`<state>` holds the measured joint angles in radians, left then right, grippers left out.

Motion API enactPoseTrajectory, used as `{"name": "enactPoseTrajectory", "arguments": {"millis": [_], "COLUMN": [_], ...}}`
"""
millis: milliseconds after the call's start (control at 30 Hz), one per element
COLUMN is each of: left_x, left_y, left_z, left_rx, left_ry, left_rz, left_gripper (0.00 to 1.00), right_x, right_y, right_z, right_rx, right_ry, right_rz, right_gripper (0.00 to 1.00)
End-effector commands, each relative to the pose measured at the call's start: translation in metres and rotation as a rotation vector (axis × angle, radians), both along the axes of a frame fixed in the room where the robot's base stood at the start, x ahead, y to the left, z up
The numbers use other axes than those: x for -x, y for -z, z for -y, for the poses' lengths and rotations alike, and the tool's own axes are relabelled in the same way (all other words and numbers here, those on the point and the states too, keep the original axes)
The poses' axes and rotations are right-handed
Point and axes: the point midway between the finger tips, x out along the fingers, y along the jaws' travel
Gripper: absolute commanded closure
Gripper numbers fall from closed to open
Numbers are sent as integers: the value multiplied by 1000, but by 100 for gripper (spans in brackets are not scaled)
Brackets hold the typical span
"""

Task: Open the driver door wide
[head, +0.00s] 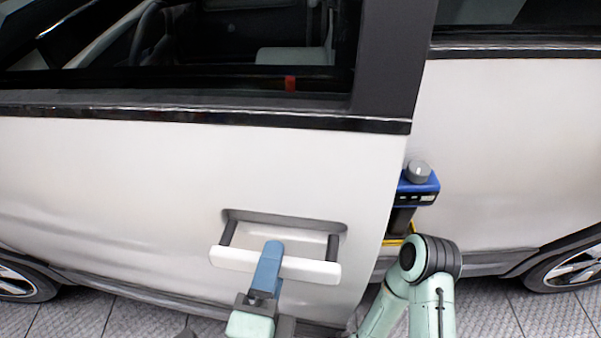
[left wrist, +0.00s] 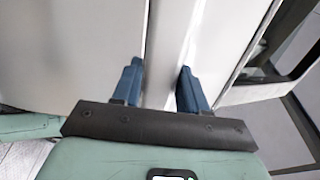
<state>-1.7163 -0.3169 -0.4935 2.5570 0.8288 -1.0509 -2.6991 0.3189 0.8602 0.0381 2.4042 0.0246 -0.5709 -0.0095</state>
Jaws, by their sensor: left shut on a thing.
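The white driver door (head: 150,190) fills the left and middle of the head view. Its rear edge stands out from the car body, and its trim is out of line with the rear door's, so it is partly open. The pale bar handle (head: 318,271) stands out from a dark-rimmed recess in the door. My left gripper (head: 270,252) is shut on the handle, with a blue finger over the bar. In the left wrist view the two blue fingers (left wrist: 160,80) stand either side of the pale handle bar (left wrist: 164,60). My right gripper is not in view.
The rear white body panel (head: 510,150) is to the right of the door edge. A blue device with a grey knob (head: 417,188) shows close beside that edge, its lower part hidden. My mint arm link is just below it. Tiled floor (head: 60,318) shows along the bottom.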

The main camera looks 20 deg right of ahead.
Motion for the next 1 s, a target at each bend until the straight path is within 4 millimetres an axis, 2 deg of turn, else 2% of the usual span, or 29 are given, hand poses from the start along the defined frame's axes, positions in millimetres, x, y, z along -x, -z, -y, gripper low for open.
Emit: {"name": "enactPoseTrajectory", "arguments": {"millis": [33,433,1000], "left_x": [2,4,35], "left_y": [-2,-1,2], "left_z": [0,-2,-24], "left_rx": [5,4,3], "left_ry": [4,7,45], "left_rz": [7,6,2], "left_gripper": [100,100,100], "right_x": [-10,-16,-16], "right_y": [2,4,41], "right_z": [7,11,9], "right_rx": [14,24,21], "right_ry": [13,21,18], "right_rz": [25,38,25], "right_gripper": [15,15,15]}}
